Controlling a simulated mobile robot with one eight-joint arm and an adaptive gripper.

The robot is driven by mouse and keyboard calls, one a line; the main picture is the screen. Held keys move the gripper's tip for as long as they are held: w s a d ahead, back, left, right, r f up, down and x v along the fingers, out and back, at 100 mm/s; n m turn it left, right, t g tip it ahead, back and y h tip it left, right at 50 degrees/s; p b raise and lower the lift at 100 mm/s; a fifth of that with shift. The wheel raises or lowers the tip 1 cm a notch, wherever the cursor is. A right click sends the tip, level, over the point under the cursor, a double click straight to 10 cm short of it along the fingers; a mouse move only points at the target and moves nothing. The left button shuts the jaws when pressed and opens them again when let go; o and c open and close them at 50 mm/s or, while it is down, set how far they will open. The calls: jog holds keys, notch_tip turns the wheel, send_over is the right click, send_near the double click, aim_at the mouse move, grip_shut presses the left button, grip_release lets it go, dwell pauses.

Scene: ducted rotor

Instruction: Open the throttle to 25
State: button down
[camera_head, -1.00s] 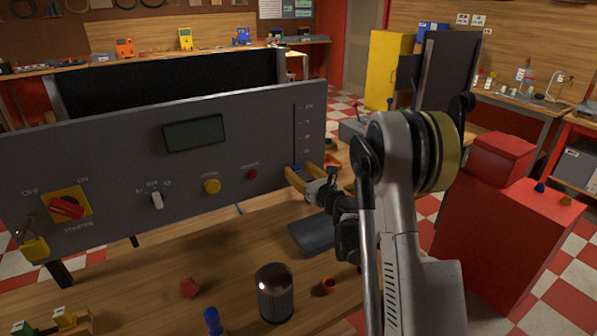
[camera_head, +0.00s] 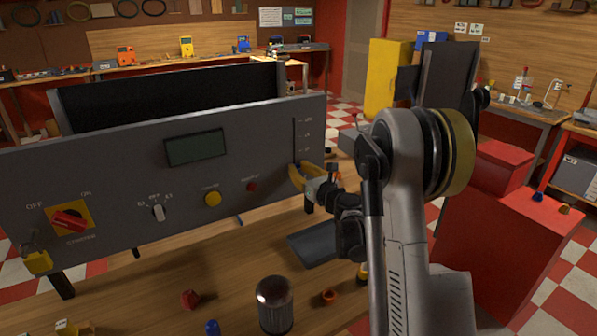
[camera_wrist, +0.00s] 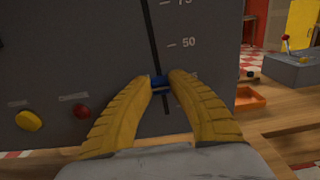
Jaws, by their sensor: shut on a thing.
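The grey control panel (camera_head: 120,185) has a vertical throttle slot (camera_wrist: 152,40) at its right end, with a scale beside it. My gripper (camera_head: 298,172) has its yellow fingers shut on the blue throttle knob (camera_wrist: 160,81), one finger on each side. In the wrist view the knob sits below the 50 mark (camera_wrist: 188,42), with the 75 mark (camera_wrist: 183,3) higher up. The dark display (camera_head: 195,147) shows no readable figure.
A red button (camera_head: 252,186), a yellow button (camera_head: 212,199), a small selector (camera_head: 158,212) and a red switch (camera_head: 68,220) lie left along the panel.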

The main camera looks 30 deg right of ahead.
jog(key=c, duration=1.2)
grip_release()
jog(key=shift+w+f, duration=0.1)
jog(key=s, duration=1.2)
jog(key=shift+d, duration=0.15)
